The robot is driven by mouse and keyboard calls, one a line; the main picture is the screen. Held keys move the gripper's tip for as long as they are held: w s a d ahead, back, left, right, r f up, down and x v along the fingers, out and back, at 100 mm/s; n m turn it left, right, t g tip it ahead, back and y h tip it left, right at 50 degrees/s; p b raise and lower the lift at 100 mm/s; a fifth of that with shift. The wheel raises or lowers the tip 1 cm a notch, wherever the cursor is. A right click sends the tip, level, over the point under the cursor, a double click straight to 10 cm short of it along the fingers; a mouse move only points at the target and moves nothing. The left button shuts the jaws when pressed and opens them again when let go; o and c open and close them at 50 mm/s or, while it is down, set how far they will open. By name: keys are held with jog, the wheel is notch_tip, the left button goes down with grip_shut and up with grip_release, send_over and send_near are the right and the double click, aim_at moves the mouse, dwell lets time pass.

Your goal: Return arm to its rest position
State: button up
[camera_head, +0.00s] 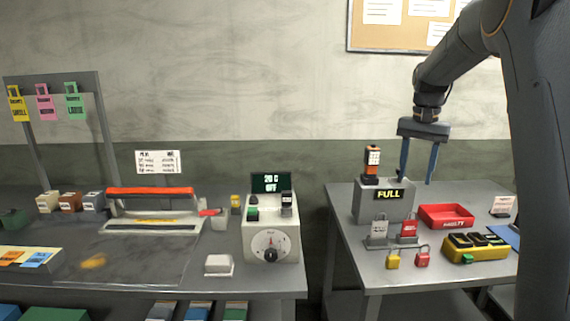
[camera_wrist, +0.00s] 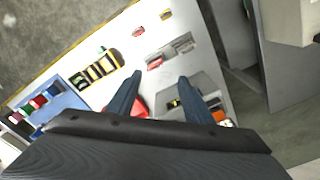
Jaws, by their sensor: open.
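My gripper (camera_head: 418,182) hangs from my dark arm over the right table, fingers pointing down and spread apart with nothing between them. In the head view it is above a red tray (camera_head: 446,216) and beside the orange handheld device (camera_head: 372,160) that stands in the grey charger box (camera_head: 370,203) with a "FULL" display. In the wrist view both fingers of the gripper (camera_wrist: 160,88) show, apart and empty, with the table below. The red tray (camera_wrist: 138,108) is partly hidden by the left finger there.
Padlocks (camera_head: 393,260), tags on a stand (camera_head: 408,228) and a yellow case (camera_head: 475,247) sit on the right table. The left bench (camera_head: 150,288) holds a sealer (camera_head: 152,210) and a dial unit (camera_head: 270,240). A gap separates the tables. The air around my gripper looks clear.

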jog(key=s+a+f+n, duration=0.2)
jog(key=s+a+f, duration=0.3)
jog(key=s, duration=0.5)
jog(key=s+a+f+n, duration=0.2)
jog(key=s+a+f, duration=0.4)
jog(key=s, duration=0.4)
jog(key=s+a+f+n+t, duration=0.1)
jog(key=s+a+f+n, duration=0.2)
jog(key=s+a+f, duration=0.3)
jog(key=s, duration=0.4)
jog(key=shift+a, duration=0.15)
jog(key=shift+f, duration=0.1)
